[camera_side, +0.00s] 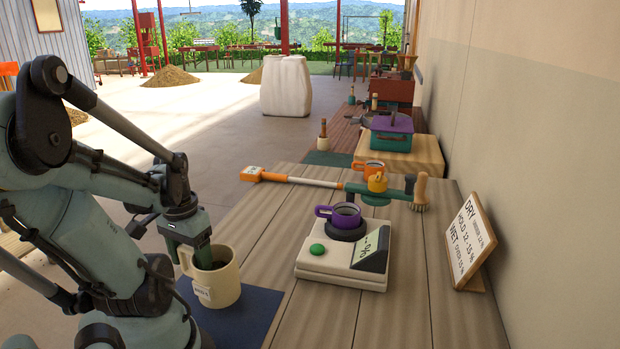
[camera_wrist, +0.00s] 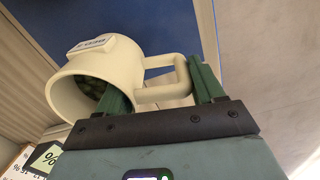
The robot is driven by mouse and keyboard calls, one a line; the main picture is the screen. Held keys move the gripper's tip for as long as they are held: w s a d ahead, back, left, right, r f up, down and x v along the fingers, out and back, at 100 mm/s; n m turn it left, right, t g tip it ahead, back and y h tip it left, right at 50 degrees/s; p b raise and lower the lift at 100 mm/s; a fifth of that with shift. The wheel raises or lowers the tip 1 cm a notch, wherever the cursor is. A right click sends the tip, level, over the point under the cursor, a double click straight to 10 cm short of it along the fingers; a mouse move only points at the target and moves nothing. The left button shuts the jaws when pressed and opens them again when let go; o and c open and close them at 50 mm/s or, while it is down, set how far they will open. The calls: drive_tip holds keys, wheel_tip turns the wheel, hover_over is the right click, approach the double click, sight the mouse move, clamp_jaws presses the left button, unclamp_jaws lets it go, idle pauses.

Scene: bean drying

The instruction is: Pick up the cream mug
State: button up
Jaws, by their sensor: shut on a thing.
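The cream mug (camera_side: 222,285) is in the lower middle of the side view, at the left end of the table. It has a small label and dark green contents. In the wrist view, the mug (camera_wrist: 125,58) looks tilted because of the camera angle. My gripper (camera_side: 189,242) is at the mug's rim and handle, shut on it. In the wrist view, one green finger of my gripper (camera_wrist: 157,85) is at the mug's mouth and the other is beyond the handle, with the handle between them. I cannot tell whether the mug's base touches the dark blue mat (camera_side: 252,312).
A white scale (camera_side: 318,262) with a purple mug (camera_side: 345,215) on it stands to the right. A sign (camera_side: 470,243) stands by the right wall. The front right planks are clear.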

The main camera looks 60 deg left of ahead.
wheel_tip(320, 180, up, 2)
drive_tip(key=shift+d+r, duration=0.1)
drive_tip(key=w+d+r, duration=0.2)
drive_tip(key=d, duration=0.1)
drive_tip(key=w+d+r, duration=0.2)
drive_tip(key=d, duration=0.1)
drive_tip(key=w+d+r, duration=0.2)
drive_tip(key=d, duration=0.1)
drive_tip(key=shift+w+d+r, duration=0.15)
drive_tip(key=shift+d+r, duration=0.15)
drive_tip(key=shift+r, duration=0.05)
drive_tip(key=shift+w, duration=0.1)
drive_tip(key=w+d+r+m, duration=0.1)
drive_tip(key=w+d+m, duration=0.1)
drive_tip(key=w, duration=0.4)
drive_tip(key=w+d+r+m, duration=0.1)
drive_tip(key=w+d+m, duration=0.1)
drive_tip(key=w, duration=0.4)
drive_tip(key=w+d+r+m, duration=0.1)
drive_tip(key=w+d+m, duration=0.1)
drive_tip(key=w+d, duration=0.2)
drive_tip(key=shift+w+r+m, duration=0.1)
drive_tip(key=shift+w+m, duration=0.3)
drive_tip(key=shift+w, duration=0.6)
